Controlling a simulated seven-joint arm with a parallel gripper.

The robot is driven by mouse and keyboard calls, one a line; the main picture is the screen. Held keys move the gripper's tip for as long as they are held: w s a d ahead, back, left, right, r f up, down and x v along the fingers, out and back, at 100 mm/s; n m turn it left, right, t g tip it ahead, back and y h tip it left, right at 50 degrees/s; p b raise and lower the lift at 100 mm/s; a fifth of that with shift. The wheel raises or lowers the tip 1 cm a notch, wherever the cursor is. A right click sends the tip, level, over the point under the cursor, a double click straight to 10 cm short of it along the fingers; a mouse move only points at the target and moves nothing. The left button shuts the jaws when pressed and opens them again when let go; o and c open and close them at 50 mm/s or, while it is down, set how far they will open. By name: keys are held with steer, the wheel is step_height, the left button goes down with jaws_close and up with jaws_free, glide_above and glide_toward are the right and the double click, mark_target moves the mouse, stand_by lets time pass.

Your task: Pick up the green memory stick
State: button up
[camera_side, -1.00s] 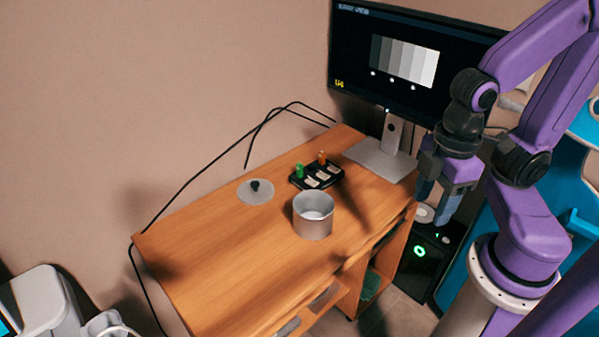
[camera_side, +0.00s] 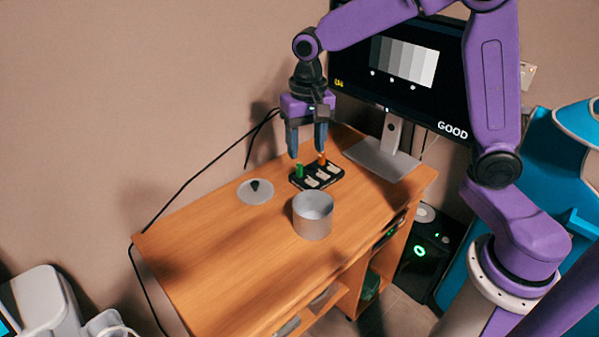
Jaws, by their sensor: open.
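The green memory stick (camera_side: 299,170) stands upright at the left end of a black holder (camera_side: 318,184) on the wooden desk. An orange stick (camera_side: 322,159) stands in the same holder, to its right. My gripper (camera_side: 307,150) points down over the back of the holder, its two fingers apart with nothing seen between them. In the picture, its left fingertip is just above the green stick and its right fingertip is close to the orange one. I cannot tell the exact gap in depth.
A metal pot (camera_side: 313,217) stands in front of the holder, and its round lid (camera_side: 255,192) lies to the left. A monitor (camera_side: 400,62) on a stand is behind right. Black cables run along the wall. The desk's (camera_side: 230,265) front left is clear.

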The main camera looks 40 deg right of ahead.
steer(key=w+d+f+m, duration=0.1)
steer(key=w+d+m, duration=0.25)
steer(key=w, duration=0.25)
steer(key=w+d+f+m, duration=0.2)
steer(key=w+m, duration=0.2)
steer(key=w, duration=0.2)
steer(key=m, duration=0.7)
glide_above(299, 163)
step_height(299, 163, down, 4)
step_height(299, 163, down, 17)
steer(key=shift+s+f, duration=0.1)
steer(key=shift+f, duration=0.05)
jaws_close()
